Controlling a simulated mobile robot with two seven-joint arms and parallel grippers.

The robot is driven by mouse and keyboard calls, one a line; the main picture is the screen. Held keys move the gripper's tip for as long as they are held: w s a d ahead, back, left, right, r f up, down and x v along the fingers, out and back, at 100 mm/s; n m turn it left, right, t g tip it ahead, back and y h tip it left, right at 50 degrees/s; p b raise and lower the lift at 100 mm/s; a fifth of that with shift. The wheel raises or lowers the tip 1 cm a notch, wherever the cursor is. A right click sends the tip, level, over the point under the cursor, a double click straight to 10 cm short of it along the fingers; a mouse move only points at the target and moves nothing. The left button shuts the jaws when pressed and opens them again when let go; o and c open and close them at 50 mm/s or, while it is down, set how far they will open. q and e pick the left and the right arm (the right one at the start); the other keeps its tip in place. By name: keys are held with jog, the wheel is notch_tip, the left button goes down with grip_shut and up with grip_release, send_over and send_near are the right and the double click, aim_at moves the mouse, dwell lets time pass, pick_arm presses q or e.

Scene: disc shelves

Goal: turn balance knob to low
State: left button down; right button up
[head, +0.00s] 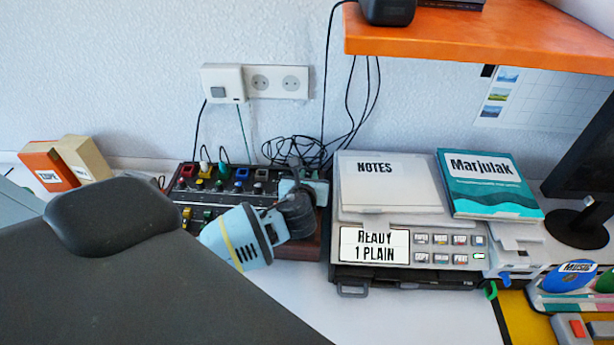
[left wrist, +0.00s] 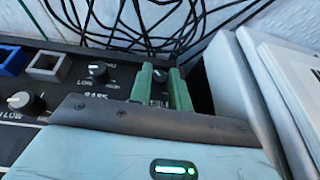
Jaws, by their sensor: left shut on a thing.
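The mixer panel (head: 232,174) with coloured sockets and knobs stands against the wall in the head view. My left gripper (head: 298,172) is over its right end. In the left wrist view my left gripper's green fingers (left wrist: 160,82) stand on either side of a dark knob (left wrist: 159,75), shut on it. This looks like the balance knob; its label is mostly hidden by my fingers and wrist, so its pointer setting cannot be told. A separate knob (left wrist: 97,70) labelled bass, with low marked at its left, is beside it. My right gripper is not in view.
A grey printer (head: 420,217) with a notes pad (head: 390,190) and a teal book (head: 488,195) stands close to the right of the panel. Black cables (head: 305,150) lie behind it. An orange shelf (head: 480,48) hangs above right. White desk is clear in front.

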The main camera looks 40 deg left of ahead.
pick_arm(q)
jog(key=shift+d+n+y, duration=0.1)
jog(key=shift+n+y, duration=0.3)
jog(key=shift+g, duration=0.3)
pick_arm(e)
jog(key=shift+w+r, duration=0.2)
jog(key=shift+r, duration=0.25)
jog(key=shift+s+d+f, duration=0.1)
pick_arm(q)
jog(key=c, duration=1.6)
grip_release()
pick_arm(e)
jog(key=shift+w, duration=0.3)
